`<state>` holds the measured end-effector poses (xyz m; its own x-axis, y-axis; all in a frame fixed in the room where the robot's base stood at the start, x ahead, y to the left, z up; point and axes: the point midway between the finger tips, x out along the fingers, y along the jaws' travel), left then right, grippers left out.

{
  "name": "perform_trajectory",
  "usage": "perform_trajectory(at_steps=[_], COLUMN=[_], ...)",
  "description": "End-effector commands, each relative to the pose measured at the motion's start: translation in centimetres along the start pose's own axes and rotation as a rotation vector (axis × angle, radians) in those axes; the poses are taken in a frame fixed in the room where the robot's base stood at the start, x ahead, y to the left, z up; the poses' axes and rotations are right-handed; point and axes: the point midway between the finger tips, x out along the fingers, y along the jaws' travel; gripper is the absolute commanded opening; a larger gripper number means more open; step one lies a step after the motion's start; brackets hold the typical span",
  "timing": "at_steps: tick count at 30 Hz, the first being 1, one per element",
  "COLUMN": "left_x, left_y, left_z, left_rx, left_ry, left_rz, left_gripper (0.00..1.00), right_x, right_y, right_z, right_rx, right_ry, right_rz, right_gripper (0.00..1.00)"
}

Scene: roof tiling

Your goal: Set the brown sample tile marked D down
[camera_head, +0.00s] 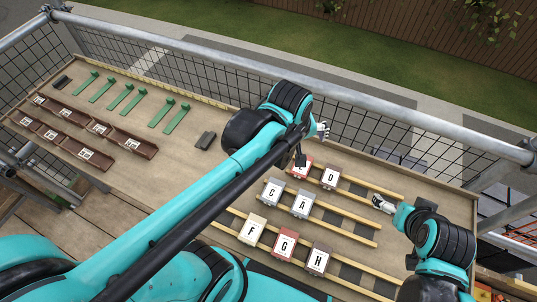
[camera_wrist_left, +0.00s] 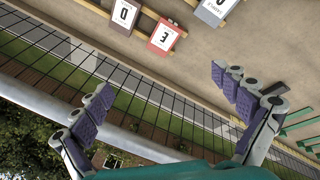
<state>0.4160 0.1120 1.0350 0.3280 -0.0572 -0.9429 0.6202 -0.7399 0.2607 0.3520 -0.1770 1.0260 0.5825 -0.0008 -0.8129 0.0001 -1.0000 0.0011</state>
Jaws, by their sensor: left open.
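The brown tile marked D (camera_head: 330,177) lies on the upper pair of wooden battens, right of the red tile (camera_head: 306,160), which my left arm partly covers. In the left wrist view, tile D (camera_wrist_left: 124,14) is at the top edge beside the red tile marked E (camera_wrist_left: 163,37). My left gripper (camera_head: 322,130) is beyond these tiles, near the mesh railing. In the left wrist view its jaws (camera_wrist_left: 163,82) are spread, empty and apart from D. My right gripper (camera_head: 382,203) is right of D, over the batten area; its jaw opening is too small to tell.
Grey tiles C (camera_head: 271,191) and A (camera_head: 302,204) lie on the middle battens. Tiles F (camera_head: 250,229), G (camera_head: 284,243) and H (camera_head: 317,260) lie lower. Brown tiles (camera_head: 87,155) and green pieces (camera_head: 127,97) are at left. A mesh railing (camera_head: 390,123) bounds the far side.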

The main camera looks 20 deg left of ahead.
Motion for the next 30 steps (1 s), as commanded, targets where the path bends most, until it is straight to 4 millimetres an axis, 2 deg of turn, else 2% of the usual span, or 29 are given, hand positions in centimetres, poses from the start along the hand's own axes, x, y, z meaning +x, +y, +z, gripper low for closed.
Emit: perform_trajectory(at_steps=[1,3,6,10,15,30], left_x=[-0.6,-1.2,-1.6,-1.6,-1.6,-1.6], left_y=[-2.0,-4.1,-6.5,-8.4,-9.2,-9.1], left_z=[0.0,0.0,0.1,0.2,0.2,0.2], left_rx=[0.106,0.269,0.469,0.646,0.736,0.739], left_ry=[0.040,0.100,0.181,0.258,0.296,0.295], left_rz=[0.026,0.052,0.067,0.061,0.052,0.052], left_gripper=[0.98,0.98,0.98,0.98,0.98,0.98], right_x=[0.0,0.0,0.0,0.0,0.0,0.0], right_y=[0.0,0.0,0.0,0.0,0.0,0.0], right_z=[0.0,0.0,0.0,0.0,0.0,0.0], right_rx=[0.000,0.000,0.000,0.000,0.000,0.000], right_ry=[0.000,0.000,0.000,0.000,0.000,0.000], right_rz=[0.000,0.000,0.000,0.000,0.000,0.000], right_gripper=[0.98,0.98,0.98,0.98,0.98,0.98])
